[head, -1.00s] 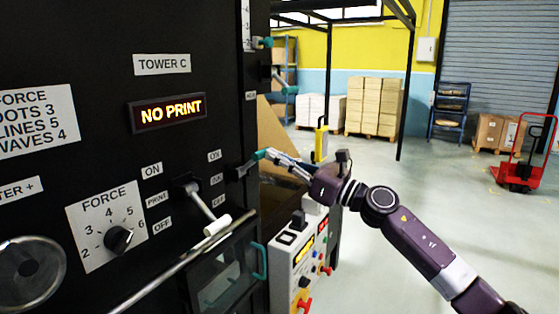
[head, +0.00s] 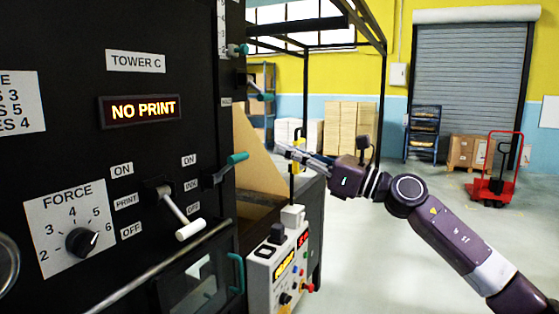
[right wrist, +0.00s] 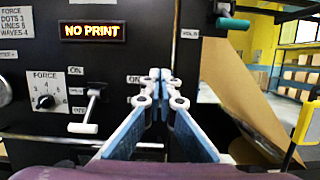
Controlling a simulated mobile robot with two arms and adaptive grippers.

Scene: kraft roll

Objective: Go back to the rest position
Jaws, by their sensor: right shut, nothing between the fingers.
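My right gripper (head: 284,151) is in the head view, its arm coming in from the right. It is shut and empty, held in the air to the right of the black machine panel. Its closed fingers (right wrist: 160,78) also show in the right wrist view, pointing at the panel. The teal-tipped lever (head: 237,158) is left of the gripper, with a clear gap between them. The white-handled lever (head: 190,229) by the ON, PRINT and OFF labels points down to the right. The display (head: 140,109) reads NO PRINT. My left gripper is not in view.
A grey control box (head: 277,265) with buttons stands below the gripper. A brown kraft sheet (head: 255,150) slopes behind it. A yellow post (head: 298,153) is close behind the fingers. Stacked cartons (head: 350,128) and a red hand truck (head: 493,185) stand farther back. The floor at right is open.

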